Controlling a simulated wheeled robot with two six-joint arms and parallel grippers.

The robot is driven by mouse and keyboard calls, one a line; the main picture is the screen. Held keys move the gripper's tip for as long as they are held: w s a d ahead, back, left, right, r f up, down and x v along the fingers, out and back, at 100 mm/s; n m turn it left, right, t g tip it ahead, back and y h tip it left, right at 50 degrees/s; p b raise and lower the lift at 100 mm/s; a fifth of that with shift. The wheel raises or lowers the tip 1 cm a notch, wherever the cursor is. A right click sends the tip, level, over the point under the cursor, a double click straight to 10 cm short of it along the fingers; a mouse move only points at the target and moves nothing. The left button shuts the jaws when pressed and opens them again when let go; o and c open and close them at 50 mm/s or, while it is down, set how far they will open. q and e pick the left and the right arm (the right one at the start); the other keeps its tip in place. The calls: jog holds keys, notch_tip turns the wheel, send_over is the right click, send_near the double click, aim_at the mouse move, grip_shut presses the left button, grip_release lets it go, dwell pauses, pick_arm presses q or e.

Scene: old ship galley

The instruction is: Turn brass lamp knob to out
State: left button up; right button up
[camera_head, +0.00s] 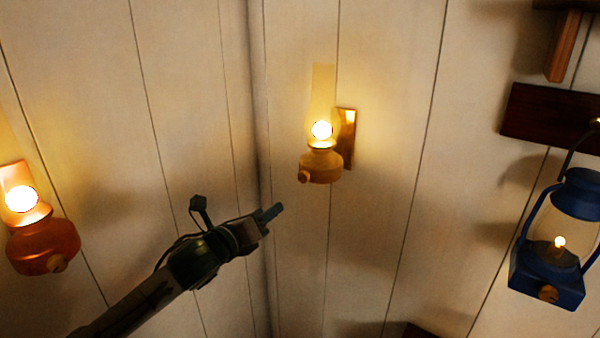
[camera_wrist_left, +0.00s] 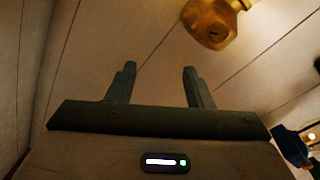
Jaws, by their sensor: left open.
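The brass lamp (camera_head: 322,168) is fixed to the wall by a brass back plate (camera_head: 346,138), and its flame glows brightly. Its round knob (camera_head: 304,177) sticks out low on the lamp's left side. My left gripper (camera_head: 273,212) is below and to the left of the lamp, apart from it. In the left wrist view the gripper (camera_wrist_left: 158,85) is open with nothing between its fingers. The brass lamp (camera_wrist_left: 212,24) shows there at the top, beyond and right of the fingertips. My right gripper is not in view.
A lit copper lamp (camera_head: 45,244) hangs on the left wall. A blue lantern (camera_head: 547,282) with a small flame hangs at the right, below a dark wooden block (camera_head: 548,118). The planked wall between the brass lamp and the lantern is clear.

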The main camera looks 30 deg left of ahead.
aim_at(302, 178)
pick_arm(q)
jog(key=s+d+r+m+h, duration=0.2)
jog(key=s+d+r+m, duration=0.15)
jog(key=r, duration=0.35)
jog(key=shift+t, duration=0.3)
jog(key=w+p, duration=0.2)
jog(key=w, duration=0.1)
jog(key=w+d+p, duration=0.1)
jog(key=w, duration=0.2)
jog(key=w+p, duration=0.2)
jog(key=w, duration=0.1)
jog(key=shift+w+d+f+p, duration=0.2)
jog(key=shift+w+p, duration=0.1)
jog(key=shift+w+f, duration=0.15)
jog(key=shift+w, duration=0.35)
jog(key=c, duration=1)
